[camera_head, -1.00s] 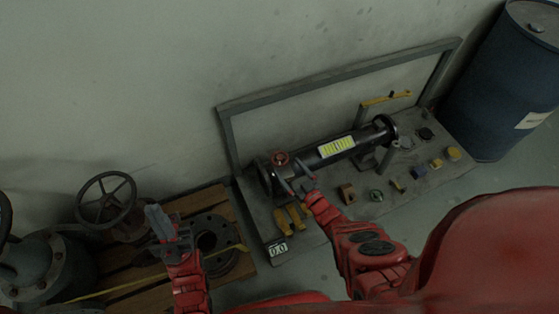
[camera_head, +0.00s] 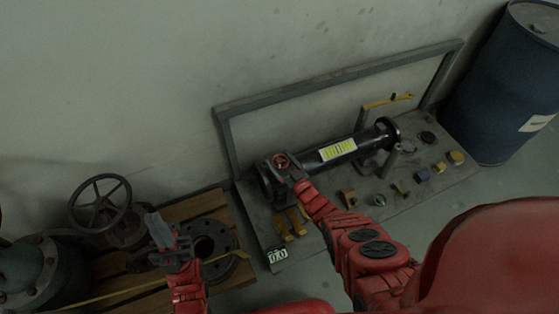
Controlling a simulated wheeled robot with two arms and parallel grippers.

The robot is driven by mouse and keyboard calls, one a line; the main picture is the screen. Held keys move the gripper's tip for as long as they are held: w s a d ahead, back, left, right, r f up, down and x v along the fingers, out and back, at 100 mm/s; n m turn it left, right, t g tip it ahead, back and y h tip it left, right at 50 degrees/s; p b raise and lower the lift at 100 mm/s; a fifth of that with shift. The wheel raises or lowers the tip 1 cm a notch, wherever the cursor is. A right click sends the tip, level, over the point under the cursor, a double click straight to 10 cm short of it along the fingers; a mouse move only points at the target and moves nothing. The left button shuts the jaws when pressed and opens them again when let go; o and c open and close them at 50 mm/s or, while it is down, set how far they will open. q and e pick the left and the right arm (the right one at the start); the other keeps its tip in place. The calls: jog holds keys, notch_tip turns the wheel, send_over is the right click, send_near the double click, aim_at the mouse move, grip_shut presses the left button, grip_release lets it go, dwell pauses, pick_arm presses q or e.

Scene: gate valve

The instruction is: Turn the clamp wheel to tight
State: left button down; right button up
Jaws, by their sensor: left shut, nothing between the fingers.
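The clamp wheel (camera_head: 281,161) is a small red wheel on top of the left end of a dark pipe (camera_head: 344,149), which lies on a grey bench (camera_head: 255,216). A yellow-green label (camera_head: 338,149) is on the pipe. My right gripper (camera_head: 285,173) is at the near side of the wheel and covers part of it. It is too small and dark to tell its opening or whether it touches the wheel. My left gripper (camera_head: 157,232) is shut and empty, above a wooden pallet, left of a dark flanged ring.
A grey frame (camera_head: 330,82) stands behind the pipe. Yellow pieces and several small fittings lie along the bench front. A wooden pallet (camera_head: 197,204) holds the flanged ring (camera_head: 226,236). A large handwheel valve (camera_head: 100,203) is at left. A blue drum (camera_head: 500,85) stands at right.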

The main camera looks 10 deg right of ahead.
jog(key=c, duration=0.3)
